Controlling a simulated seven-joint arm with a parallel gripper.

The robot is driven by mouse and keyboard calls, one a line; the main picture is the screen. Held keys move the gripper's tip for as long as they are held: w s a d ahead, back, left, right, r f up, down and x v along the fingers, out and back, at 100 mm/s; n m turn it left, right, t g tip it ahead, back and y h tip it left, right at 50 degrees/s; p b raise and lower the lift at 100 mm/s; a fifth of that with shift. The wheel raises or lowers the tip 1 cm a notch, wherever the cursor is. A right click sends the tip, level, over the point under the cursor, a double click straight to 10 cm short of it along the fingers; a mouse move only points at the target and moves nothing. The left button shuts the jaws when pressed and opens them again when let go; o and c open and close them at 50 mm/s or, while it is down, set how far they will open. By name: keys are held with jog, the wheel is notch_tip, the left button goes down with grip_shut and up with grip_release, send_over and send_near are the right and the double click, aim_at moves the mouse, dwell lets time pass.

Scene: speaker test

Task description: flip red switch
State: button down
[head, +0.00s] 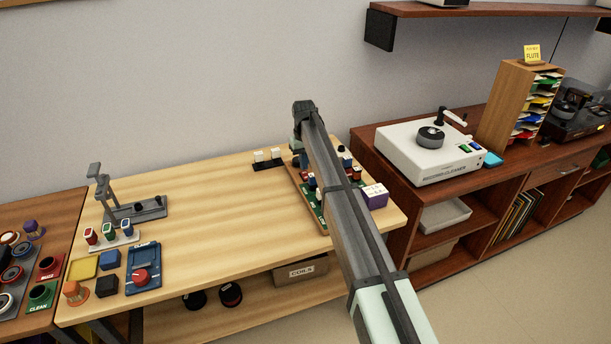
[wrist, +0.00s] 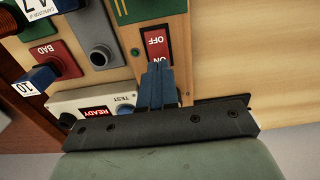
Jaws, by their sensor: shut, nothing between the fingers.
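In the wrist view the red switch (wrist: 157,43) is a red rocker in a dark frame on a wooden panel, marked OFF on its upper part and ON on its lower part. My gripper (wrist: 159,66) is shut and empty, its blue fingers together. Its tips overlap the ON end of the switch; I cannot tell whether they touch it. In the head view my arm reaches over the green and wooden test board (head: 310,205) on the table.
In the wrist view, a white box (wrist: 68,101) with a READY display and a blue TEST button (wrist: 125,111) lies left of my fingers. Bare wood lies to the right. A purple box (head: 374,197) stands beside the board.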

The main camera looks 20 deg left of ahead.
aim_at(304, 172)
jog(key=shift+f, duration=1)
dwell(0.8)
jog(key=shift+r, duration=0.1)
jog(key=shift+r, duration=3.45)
